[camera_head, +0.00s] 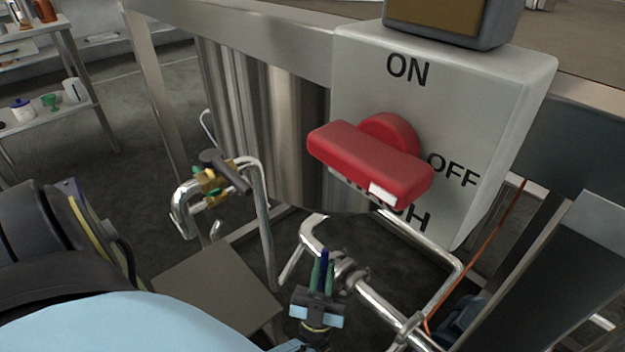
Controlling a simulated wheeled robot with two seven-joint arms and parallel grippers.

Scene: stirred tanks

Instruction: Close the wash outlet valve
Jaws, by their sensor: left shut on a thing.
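My left gripper (322,265) is at the lower middle with its green fingertips pointing up. It is shut on a thin dark blue lever (324,258), mostly hidden between the fingers. The lever is right beside a silver fitting (346,272) on a shiny pipe (385,308), which seems to be the wash outlet valve; their join is hidden. A second valve (212,183) with a brass body and dark handle sits on a bent pipe to the left, apart from the gripper. My right gripper is not in view.
A grey box (500,110) marked ON, OFF and a partly covered WASH carries a big red knob (370,160), its white mark toward the lower right. A steel tank (265,120) stands behind. A flat grey plate (220,290) lies below. Shelves (50,118) stand far left.

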